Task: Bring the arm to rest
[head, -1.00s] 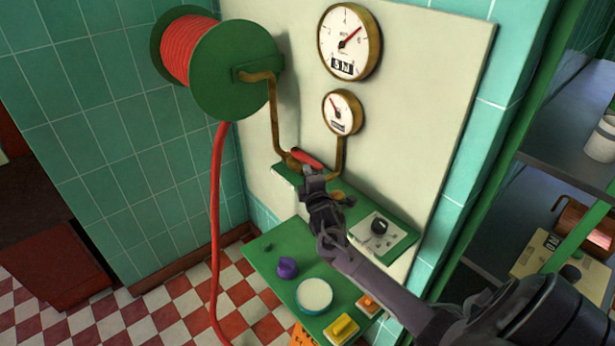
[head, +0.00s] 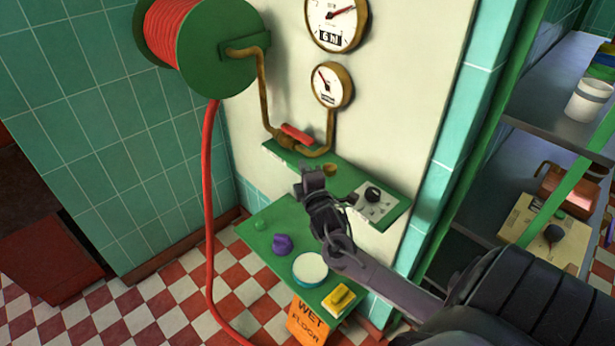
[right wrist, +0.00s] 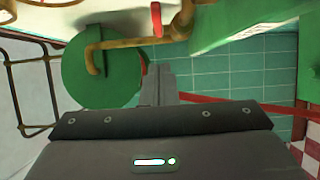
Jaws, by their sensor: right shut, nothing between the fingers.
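My right gripper (head: 312,180) is shut and empty. It hangs in front of the small green wall shelf (head: 350,182), above the lower green shelf. In the right wrist view its closed fingers (right wrist: 158,85) point toward the green hose reel. The red lever handle (head: 297,134) on the brass pipe (head: 263,95) is behind and above the gripper, with a gap between them in the head view. It also shows in the right wrist view (right wrist: 156,20). My left gripper is out of view.
The hose reel (head: 222,45) hangs on the wall, its red hose (head: 208,200) running down to the floor. The lower shelf (head: 262,222) holds a purple knob (head: 282,244), a round white-topped tin (head: 310,268) and a yellow block (head: 338,297). Two gauges (head: 332,84) hang above. A rack (head: 560,110) stands right.

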